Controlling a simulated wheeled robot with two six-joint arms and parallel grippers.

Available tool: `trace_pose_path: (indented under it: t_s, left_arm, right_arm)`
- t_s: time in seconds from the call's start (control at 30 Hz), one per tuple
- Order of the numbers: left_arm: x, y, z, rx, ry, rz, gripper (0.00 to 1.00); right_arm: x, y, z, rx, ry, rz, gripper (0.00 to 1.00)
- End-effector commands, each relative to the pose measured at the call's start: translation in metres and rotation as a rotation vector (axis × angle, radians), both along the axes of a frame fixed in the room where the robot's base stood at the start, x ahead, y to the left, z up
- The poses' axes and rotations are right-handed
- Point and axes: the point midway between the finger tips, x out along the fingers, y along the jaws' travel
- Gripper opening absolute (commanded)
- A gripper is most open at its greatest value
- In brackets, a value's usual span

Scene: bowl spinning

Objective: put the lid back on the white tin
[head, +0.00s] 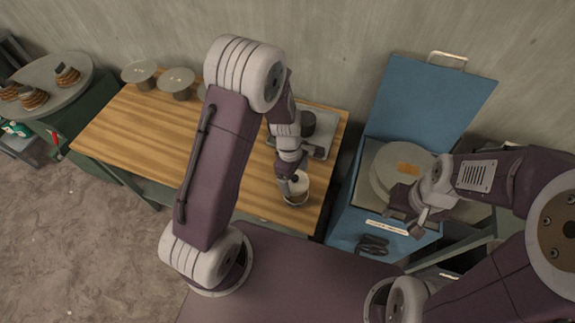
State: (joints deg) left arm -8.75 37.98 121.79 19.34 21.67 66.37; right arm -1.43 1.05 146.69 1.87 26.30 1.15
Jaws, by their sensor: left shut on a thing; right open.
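The white tin (296,200) stands near the front right edge of the wooden table; only a small part of it shows below my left gripper. My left gripper (294,184) points down right over it and is shut on a pale round piece (302,181), which looks like the lid. The lid is at or just above the tin's top; I cannot tell whether they touch. My arm hides part of both. My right gripper (417,222) is open and empty, above the front part of the blue box, away from the tin.
The wooden table (140,135) has free room to the left. A grey device with a dark cylinder (308,123) stands behind the tin. Grey discs on stands (177,80) line the back edge. The blue box (425,100) with raised cover holds a round plate (385,165). Banded pots (33,97) stand far left.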

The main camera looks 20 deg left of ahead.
Motion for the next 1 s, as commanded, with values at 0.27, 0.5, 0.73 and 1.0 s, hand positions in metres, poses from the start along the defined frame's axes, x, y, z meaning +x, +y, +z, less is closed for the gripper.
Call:
trace_pose_path:
  t_s: [0.27, 0.5, 0.73, 1.0]
  left_arm:
    - [-0.001, -0.004, -0.001, 0.002, 0.003, 0.088, 0.48]
    - [-0.001, -0.003, -0.016, 0.002, 0.003, 0.085, 0.48]
    - [-0.001, -0.003, -0.042, 0.002, 0.004, 0.083, 0.48]
    - [-0.001, -0.004, -0.063, 0.002, 0.003, 0.084, 0.48]
  right_arm:
    - [0.0, 0.0, 0.004, 0.0, 0.001, 0.0, 0.41]
    - [0.0, 0.0, -0.012, 0.0, 0.001, 0.0, 0.41]
    - [0.0, 0.0, -0.041, 0.0, 0.0, 0.0, 0.41]
    - [0.0, 0.0, -0.056, 0.0, 0.0, 0.0, 0.41]
